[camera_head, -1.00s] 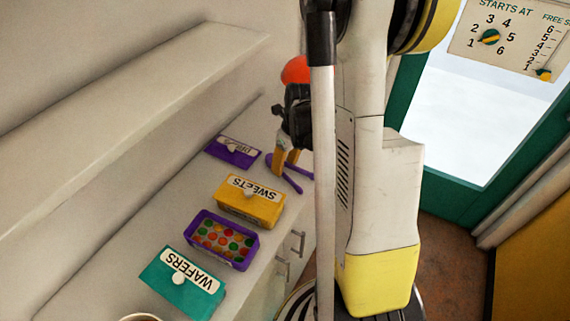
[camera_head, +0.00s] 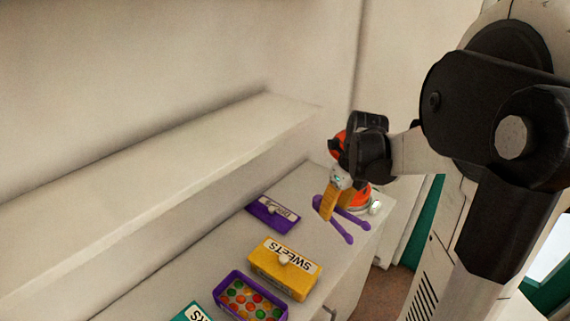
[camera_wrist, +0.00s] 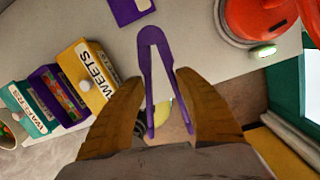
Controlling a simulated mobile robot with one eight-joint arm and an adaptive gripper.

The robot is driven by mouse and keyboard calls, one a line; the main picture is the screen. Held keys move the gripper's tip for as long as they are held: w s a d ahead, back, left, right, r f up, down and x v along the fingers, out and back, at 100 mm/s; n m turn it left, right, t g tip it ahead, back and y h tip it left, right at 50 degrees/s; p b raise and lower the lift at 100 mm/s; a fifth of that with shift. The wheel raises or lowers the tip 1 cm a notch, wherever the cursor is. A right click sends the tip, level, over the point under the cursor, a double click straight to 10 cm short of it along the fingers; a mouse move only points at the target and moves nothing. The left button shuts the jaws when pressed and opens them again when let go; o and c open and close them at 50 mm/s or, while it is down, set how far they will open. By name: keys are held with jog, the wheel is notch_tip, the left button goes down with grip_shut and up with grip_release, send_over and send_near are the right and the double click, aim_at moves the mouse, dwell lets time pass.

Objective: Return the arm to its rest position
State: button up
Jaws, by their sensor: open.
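My gripper (camera_head: 328,204) has its yellow-orange fingers pointing down over the far end of the counter. In the wrist view the fingers (camera_wrist: 157,88) are spread apart, with nothing clamped between them. Purple tongs (camera_head: 347,235) lie on the counter close by the fingertips. In the wrist view the tongs (camera_wrist: 148,62) show in the gap between the fingers, their arms pointing toward the gripper. Whether a finger touches them I cannot tell. My dark wrist and black arm joints fill the upper right of the head view.
On the counter (camera_head: 205,258) are a purple lidded box (camera_head: 275,214), a yellow SWEETS box (camera_head: 284,270), an open purple tray of coloured sweets (camera_head: 247,299) and a teal box (camera_head: 192,313). A red rounded object (camera_wrist: 258,18) stands beside the gripper. A shelf (camera_head: 160,150) runs along the wall.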

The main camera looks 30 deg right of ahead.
jog(key=s+a+r+n+t, duration=0.1)
jog(key=s+a+r+n, duration=0.1)
jog(key=a+n, duration=0.5)
jog(key=s+a+r+n+t, duration=0.2)
jog(key=a+n, duration=0.6)
jog(key=n, duration=0.8)
jog(key=s+a+r+n+t+h, duration=0.1)
jog(key=s+a+r+n+t, duration=0.1)
jog(key=a+n, duration=0.5)
jog(key=r+n, duration=0.1)
jog(key=n, duration=0.3)
jog(key=shift+s+a+r+n, duration=0.2)
jog(key=shift+a+r+n, duration=0.1)
jog(key=shift+a, duration=0.1)
